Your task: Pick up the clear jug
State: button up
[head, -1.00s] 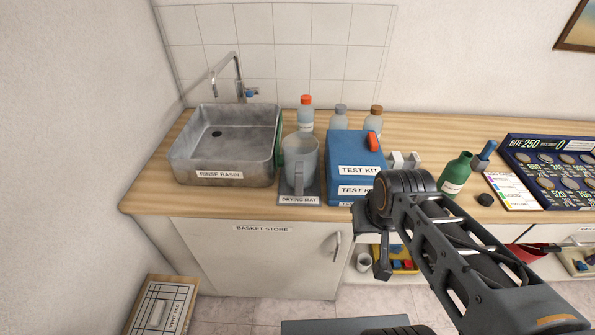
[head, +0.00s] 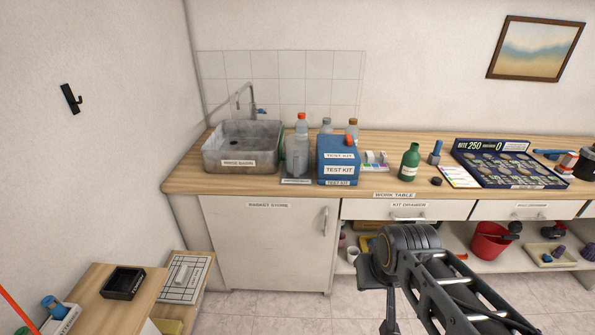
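The clear jug (head: 297,157) stands upright on the drying mat (head: 297,181), on the wooden counter between the rinse basin and the blue test kit box. It looks greyish and see-through, and its handle faces me. My arm reaches in from the lower right of the head view, well in front of the counter and below its top. My gripper is small and dark at the arm's end (head: 388,322), apart from the jug. Its fingers are hard to make out, so I cannot tell whether it is open.
The rinse basin (head: 241,148) is left of the jug and the test kit box (head: 338,160) close on its right. Bottles (head: 302,124) stand behind. A green bottle (head: 410,161) is further right. A low wooden unit (head: 130,290) stands at lower left. Floor before the cabinet is clear.

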aim_at(297, 157)
jog(key=u, duration=0.8)
jog(key=i, duration=1.45)
jog(key=z, duration=0.05)
